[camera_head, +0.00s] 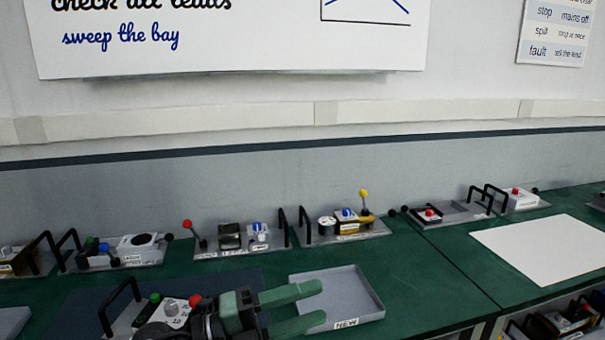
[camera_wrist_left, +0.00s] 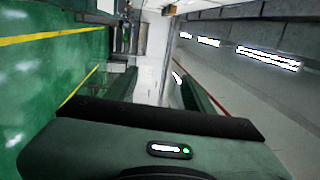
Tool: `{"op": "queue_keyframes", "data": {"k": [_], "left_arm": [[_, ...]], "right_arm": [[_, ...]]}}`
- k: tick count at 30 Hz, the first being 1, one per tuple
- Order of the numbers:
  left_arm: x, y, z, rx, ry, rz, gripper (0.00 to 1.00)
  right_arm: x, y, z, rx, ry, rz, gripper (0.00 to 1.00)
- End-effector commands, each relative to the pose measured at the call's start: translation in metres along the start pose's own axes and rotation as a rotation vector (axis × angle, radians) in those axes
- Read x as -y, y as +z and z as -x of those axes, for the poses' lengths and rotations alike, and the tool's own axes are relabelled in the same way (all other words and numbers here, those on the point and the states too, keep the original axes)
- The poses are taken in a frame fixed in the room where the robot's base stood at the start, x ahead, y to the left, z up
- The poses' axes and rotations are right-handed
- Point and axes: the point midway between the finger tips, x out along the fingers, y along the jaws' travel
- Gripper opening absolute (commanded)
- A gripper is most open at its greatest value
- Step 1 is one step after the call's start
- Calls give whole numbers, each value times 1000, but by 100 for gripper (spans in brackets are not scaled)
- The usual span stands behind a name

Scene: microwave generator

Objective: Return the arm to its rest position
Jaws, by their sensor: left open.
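My left gripper (camera_head: 308,306) comes in at the bottom of the head view. Its two green fingers are spread apart with nothing between them. It is above the bench, in front of a grey tray labelled NEW (camera_head: 362,297), whose near left part it covers. In the left wrist view, part of the gripper (camera_wrist_left: 160,150) fills the bottom, and no object shows in it. My right gripper is in neither view.
Several small module trays with black handles stand along the back of the green bench (camera_head: 430,265). A module with a red and a green knob (camera_head: 152,314) is partly hidden behind my left arm. A white sheet (camera_head: 545,247) lies at the right. Open bench lies right of the NEW tray.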

Motion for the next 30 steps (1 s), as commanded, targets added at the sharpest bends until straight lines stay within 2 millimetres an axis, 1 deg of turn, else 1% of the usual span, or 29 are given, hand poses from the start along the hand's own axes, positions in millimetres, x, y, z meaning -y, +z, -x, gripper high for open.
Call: {"op": "queue_keyframes", "data": {"k": [1,2,3,5,6,8,9,11,12,13,14,15,17,18,20,21,23,24,27,30], "left_arm": [[14,5,2,89,-122,78,52],[23,12,7,154,-191,123,52],[31,23,16,244,-274,189,52],[34,42,36,392,-380,295,52],[31,55,53,497,-436,371,52],[17,72,82,661,-499,490,52],[2,80,103,774,-526,575,52],[-28,87,136,944,-544,705,52],[-52,87,157,1055,-541,792,52],[-69,84,172,1131,-531,854,52],[-87,79,186,1204,-517,915,52],[-111,70,203,1297,-489,995,52],[-145,50,226,1425,-434,1111,52],[-165,35,240,1501,-390,1182,52],[-192,10,255,1595,-322,1280,52],[-206,-6,264,1647,-276,1335,52],[-223,-29,274,1709,-211,1407,52],[-232,-44,280,1746,-169,1450,52],[-250,-78,290,1815,-70,1545,52],[-262,-111,298,1870,27,1629,52]], "right_arm": [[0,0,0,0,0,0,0],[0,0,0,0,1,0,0],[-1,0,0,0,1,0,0],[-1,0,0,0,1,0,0],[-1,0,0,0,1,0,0],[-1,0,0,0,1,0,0],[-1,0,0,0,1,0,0],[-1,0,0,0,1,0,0],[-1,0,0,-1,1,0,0],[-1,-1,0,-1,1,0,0],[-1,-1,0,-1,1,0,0],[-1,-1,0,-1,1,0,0],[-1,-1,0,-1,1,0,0],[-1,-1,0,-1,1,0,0],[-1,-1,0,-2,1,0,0],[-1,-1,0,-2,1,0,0],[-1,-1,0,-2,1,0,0],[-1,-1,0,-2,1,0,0],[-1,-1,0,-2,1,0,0],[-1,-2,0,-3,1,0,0]]}}
